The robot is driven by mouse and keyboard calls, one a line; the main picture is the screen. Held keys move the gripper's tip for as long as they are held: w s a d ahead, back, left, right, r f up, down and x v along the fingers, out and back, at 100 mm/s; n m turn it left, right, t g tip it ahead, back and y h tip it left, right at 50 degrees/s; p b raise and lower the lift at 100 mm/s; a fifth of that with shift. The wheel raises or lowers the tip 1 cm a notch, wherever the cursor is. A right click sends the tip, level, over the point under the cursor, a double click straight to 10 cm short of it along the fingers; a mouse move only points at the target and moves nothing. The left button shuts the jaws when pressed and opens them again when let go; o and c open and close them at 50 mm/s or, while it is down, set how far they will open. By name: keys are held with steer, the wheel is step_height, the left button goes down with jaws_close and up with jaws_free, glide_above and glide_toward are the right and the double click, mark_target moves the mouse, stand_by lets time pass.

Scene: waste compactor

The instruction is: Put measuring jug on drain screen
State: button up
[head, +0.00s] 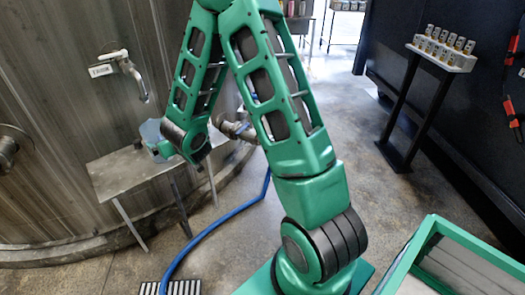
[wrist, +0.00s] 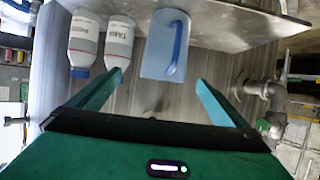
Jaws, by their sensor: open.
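The measuring jug (wrist: 157,48) is light blue with a darker blue handle (wrist: 177,48). It stands on a metal table, which appears upside down in the wrist view. In the head view the jug (head: 150,130) is partly hidden by my gripper. My gripper (wrist: 158,78) is open, its two fingers pointing toward the jug with nothing held. The jug shows between the fingertips; whether they touch it I cannot tell. A slotted black-and-white grate (head: 172,287), which looks like the drain screen, lies on the floor at the bottom edge of the head view, partly cut off.
Two white labelled bottles (wrist: 118,42) stand beside the jug on the table (head: 115,178). A tap (head: 122,62) sticks out of the tank wall above. A blue hose (head: 215,222) crosses the floor. A green-framed bin (head: 430,240) is at lower right.

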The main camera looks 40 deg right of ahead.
steer(key=s+d+r+m+g+h, duration=0.2)
steer(key=s+d+r+g, duration=0.15)
steer(key=s+d, duration=0.55)
steer(key=s+d+r+m+g+h, duration=0.2)
steer(key=s+d+r+g, duration=0.15)
steer(key=s+d, duration=0.55)
steer(key=s+a+r+m+g+y, duration=0.1)
steer(key=s+a+r+g+y, duration=0.1)
steer(key=s, duration=1.1)
steer(key=s+a+r+m+g+y, duration=0.1)
steer(key=s+g, duration=0.3)
steer(key=s, duration=0.9)
steer(key=shift+s+a+r+y, duration=0.3)
steer(key=shift+a+r+y, duration=0.25)
steer(key=shift+a+y, duration=0.35)
steer(key=shift+w, duration=0.1)
steer(key=shift+w+f, duration=0.25)
steer(key=shift+w, duration=0.25)
